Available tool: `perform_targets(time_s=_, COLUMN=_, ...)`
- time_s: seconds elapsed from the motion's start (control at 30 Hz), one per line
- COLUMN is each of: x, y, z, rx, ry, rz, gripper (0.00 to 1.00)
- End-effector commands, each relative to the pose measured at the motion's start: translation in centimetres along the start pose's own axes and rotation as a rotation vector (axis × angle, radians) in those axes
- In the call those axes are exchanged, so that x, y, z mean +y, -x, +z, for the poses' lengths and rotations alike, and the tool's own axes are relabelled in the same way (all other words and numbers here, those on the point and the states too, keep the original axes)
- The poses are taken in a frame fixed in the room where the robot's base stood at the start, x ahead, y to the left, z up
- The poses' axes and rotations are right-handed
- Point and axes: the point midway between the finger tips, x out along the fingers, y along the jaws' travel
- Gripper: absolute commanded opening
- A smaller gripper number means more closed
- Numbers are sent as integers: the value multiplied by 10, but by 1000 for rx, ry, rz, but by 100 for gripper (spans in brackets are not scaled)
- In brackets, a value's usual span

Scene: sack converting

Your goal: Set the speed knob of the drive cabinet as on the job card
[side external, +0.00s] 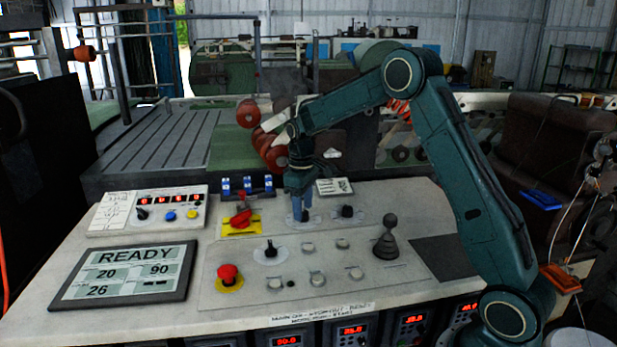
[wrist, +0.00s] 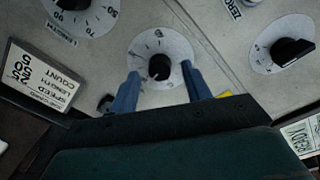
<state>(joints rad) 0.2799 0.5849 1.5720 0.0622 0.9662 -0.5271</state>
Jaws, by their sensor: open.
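My gripper (wrist: 160,88) is open, with its two blue fingers on either side of a round white dial (wrist: 160,40) in the wrist view. A small dark knob with a pale pointer mark (wrist: 158,68) stands on that dial, between the fingers; whether they touch it I cannot tell. In the side external view my gripper (side external: 304,212) points down at this dial on the cabinet top. The job card (wrist: 38,78), dark-framed, lies at the left of the wrist view with count, length and speed lines, upside down; it also shows behind my gripper (side external: 334,187). Its digits are hard to read.
A length dial (wrist: 82,12) and a black selector knob (wrist: 292,50) flank the dial. A joystick (side external: 387,240), red mushroom button (side external: 229,275) and red handle on yellow plate (side external: 241,220) stand up nearby. The display (side external: 125,272) reads READY, 20, 90, 26.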

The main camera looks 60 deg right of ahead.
Motion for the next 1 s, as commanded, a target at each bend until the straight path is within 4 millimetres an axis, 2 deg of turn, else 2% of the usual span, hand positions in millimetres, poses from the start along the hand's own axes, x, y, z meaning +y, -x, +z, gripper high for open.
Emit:
perform_targets(time_s=0.17, x=0, y=-11, z=0, rx=-1, ry=0, rz=-1, gripper=48)
perform_targets(time_s=0.47, x=0, y=-13, z=0, rx=-1, ry=0, rz=0, gripper=48)
perform_targets(time_s=0.5, x=0, y=-13, z=0, rx=-1, ry=0, rz=0, gripper=46)
perform_targets(time_s=0.7, x=0, y=-12, z=0, rx=-1, ry=0, rz=0, gripper=7)
perform_targets(time_s=0.73, x=0, y=-12, z=0, rx=-1, ry=0, rz=0, gripper=4)
perform_targets(time_s=1.0, x=0, y=-12, z=0, rx=-1, ry=-18, rz=0, gripper=4)
